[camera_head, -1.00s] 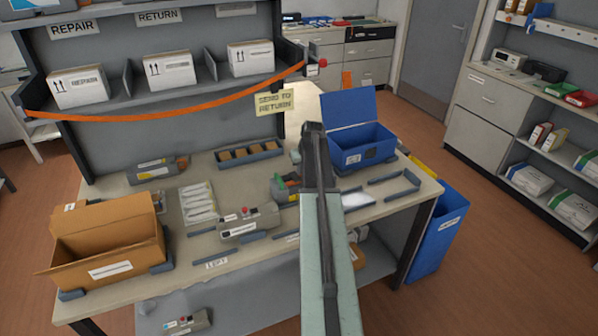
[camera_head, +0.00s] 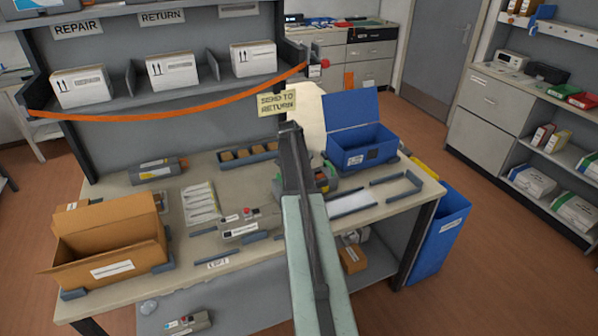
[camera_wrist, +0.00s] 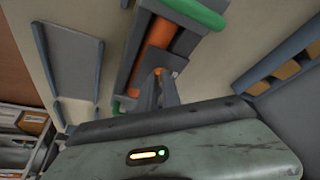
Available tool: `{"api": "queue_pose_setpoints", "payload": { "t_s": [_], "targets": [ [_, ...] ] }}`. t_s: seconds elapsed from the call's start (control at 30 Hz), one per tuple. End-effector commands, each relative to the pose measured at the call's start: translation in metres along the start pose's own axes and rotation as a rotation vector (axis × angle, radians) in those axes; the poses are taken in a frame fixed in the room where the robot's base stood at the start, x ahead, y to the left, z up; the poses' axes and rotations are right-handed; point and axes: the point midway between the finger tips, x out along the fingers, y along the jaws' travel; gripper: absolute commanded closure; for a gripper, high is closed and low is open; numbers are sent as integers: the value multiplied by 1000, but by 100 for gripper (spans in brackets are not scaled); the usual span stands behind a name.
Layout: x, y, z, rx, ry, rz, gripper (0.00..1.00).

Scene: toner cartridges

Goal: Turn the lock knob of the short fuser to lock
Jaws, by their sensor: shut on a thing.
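The short fuser appears to be the grey unit with green handles on the table, partly behind my arm in the head view (camera_head: 323,178). In the wrist view its grey body (camera_wrist: 128,72) fills the top centre, with an orange roller and a green handle (camera_wrist: 193,13). In the head view my arm hides the gripper.
A blue open bin (camera_head: 362,145) stands behind the fuser, to the right. A grey cartridge with a red knob (camera_head: 240,224) lies left of my arm, and an open cardboard box (camera_head: 110,240) further left. Grey rails and a white patch (camera_head: 352,204) lie on the right.

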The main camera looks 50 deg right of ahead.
Motion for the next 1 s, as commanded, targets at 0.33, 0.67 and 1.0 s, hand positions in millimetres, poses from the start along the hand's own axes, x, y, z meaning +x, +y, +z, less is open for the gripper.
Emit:
{"api": "queue_pose_setpoints", "payload": {
  "t_s": [0.33, 0.67, 1.0],
  "targets": [
    [2, -3, -2, 296, -3, 126, 100],
    [3, -4, -3, 513, -3, 216, 100],
    [3, -4, -2, 614, -4, 258, 100]
  ]
}}
